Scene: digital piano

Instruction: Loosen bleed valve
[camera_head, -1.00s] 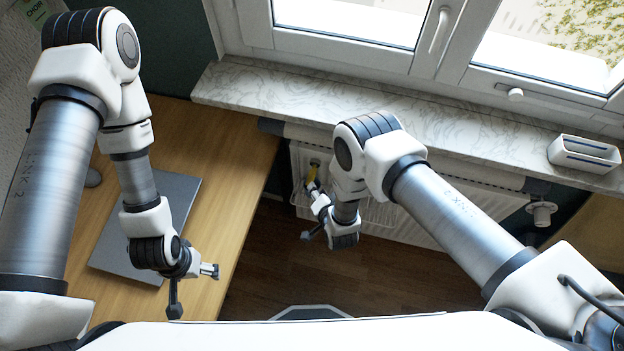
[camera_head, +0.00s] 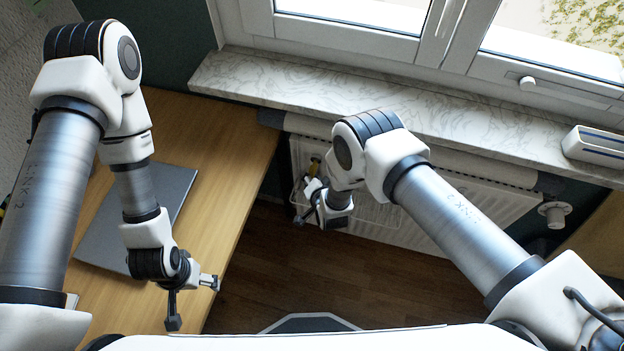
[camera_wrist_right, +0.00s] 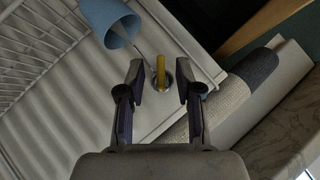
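A slim yellow piece (camera_wrist_right: 161,73) stands at a round metal fitting on the white radiator (camera_wrist_right: 65,118). It seems to be the bleed valve or a key on it; I cannot tell which. It also shows small in the head view (camera_head: 314,166), just above my right gripper (camera_head: 308,203). In the right wrist view my right gripper (camera_wrist_right: 161,82) is open, one dark finger on each side of the yellow piece, with visible gaps to both. Depth between them is hard to judge. My left gripper (camera_head: 192,302) is open and empty near the desk's front edge.
A blue cup-like object (camera_wrist_right: 108,22) is close to the right gripper's left finger, with a thin wire rack beside it. A marble sill (camera_head: 300,88) overhangs the radiator. A wooden desk (camera_head: 222,150) carries a grey flat panel (camera_head: 105,225). Open floor lies between.

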